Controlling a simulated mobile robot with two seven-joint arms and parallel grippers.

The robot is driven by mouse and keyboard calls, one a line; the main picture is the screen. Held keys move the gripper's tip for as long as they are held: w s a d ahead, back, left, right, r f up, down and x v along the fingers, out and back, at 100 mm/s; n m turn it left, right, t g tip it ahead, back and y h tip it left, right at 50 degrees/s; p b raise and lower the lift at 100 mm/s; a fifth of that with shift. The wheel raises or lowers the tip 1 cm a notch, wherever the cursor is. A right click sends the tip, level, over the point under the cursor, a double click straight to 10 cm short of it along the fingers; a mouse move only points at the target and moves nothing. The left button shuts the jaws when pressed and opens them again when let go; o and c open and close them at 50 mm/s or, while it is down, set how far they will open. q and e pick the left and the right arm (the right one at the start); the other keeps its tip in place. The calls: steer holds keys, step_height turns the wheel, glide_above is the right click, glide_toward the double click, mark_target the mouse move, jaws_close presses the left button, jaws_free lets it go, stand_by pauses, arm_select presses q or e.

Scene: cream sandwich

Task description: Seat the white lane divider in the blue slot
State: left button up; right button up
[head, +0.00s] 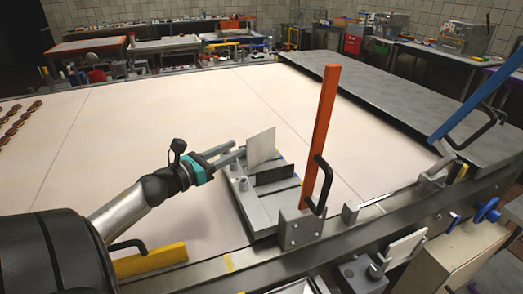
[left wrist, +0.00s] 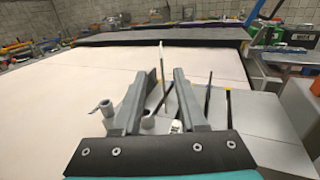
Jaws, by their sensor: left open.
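The white lane divider (head: 261,146) is a thin white plate standing upright, slightly tilted, over the back of a grey fixture (head: 262,213). My left gripper (head: 237,153) is open, with its fingertips at the divider's left edge. In the left wrist view, the divider (left wrist: 162,78) shows edge-on in the gap between the open fingers (left wrist: 166,90). A black divider (head: 274,173) stands in the fixture just in front of the white one. The blue slot cannot be made out clearly; the divider's lower edge is partly hidden. My right gripper is not in view.
An orange upright lever (head: 326,130) with a black handle rises right of the fixture. A blue lever (head: 480,105) stands farther right on the metal rail. A yellow block (head: 150,260) lies at front left.

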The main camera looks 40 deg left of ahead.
arm_select(q)
glide_toward(275, 129)
steer(key=shift+w+a+f, duration=0.15)
steer(key=shift+w+a, duration=0.1)
steer(key=shift+w, duration=0.35)
steer(key=shift+w+d+b, duration=0.15)
steer(key=shift+w, duration=0.65)
steer(key=shift+w+d+b, duration=0.15)
steer(key=shift+w+d, duration=0.05)
steer(key=shift+w, duration=0.6)
steer(key=shift+w+d, duration=0.1)
steer(key=shift+w, duration=0.9)
jaws_close()
